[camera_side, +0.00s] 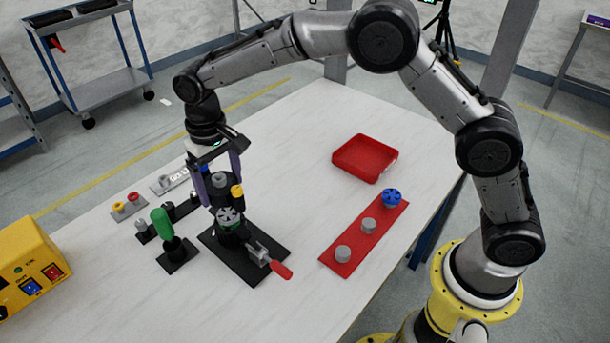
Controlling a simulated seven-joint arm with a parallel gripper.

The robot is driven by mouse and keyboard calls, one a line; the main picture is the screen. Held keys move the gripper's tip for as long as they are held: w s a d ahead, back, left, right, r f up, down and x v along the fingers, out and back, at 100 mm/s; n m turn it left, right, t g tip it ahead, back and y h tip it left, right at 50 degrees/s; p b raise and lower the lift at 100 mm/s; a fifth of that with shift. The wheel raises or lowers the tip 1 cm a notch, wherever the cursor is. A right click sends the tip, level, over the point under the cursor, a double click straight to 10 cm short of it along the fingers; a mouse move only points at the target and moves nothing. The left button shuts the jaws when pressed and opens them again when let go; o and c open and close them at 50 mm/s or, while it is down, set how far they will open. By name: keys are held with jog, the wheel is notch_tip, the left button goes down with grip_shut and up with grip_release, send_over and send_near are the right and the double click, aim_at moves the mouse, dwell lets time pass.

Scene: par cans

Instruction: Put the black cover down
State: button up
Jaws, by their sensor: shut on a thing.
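My gripper (221,190) points down over the left part of the table, its purple fingers shut on the black cover (223,195). The cover is dark with a grey top and is partly hidden by the fingers. It is upright, directly above a round part with a grey-and-black segmented top (229,215). That part sits in a fixture on a black base plate (247,268) with a red-handled clamp (281,269). I cannot tell whether the cover touches the part below.
A green-topped tool (163,222) stands on a small black base just left. Small holders with yellow and red knobs (126,204) lie behind it. A red strip (345,266) carries grey cylinders and a blue piece (392,197). A red tray (365,157) is empty. A yellow box (30,265) is front left.

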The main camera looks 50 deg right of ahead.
jog(key=shift+r, duration=0.4)
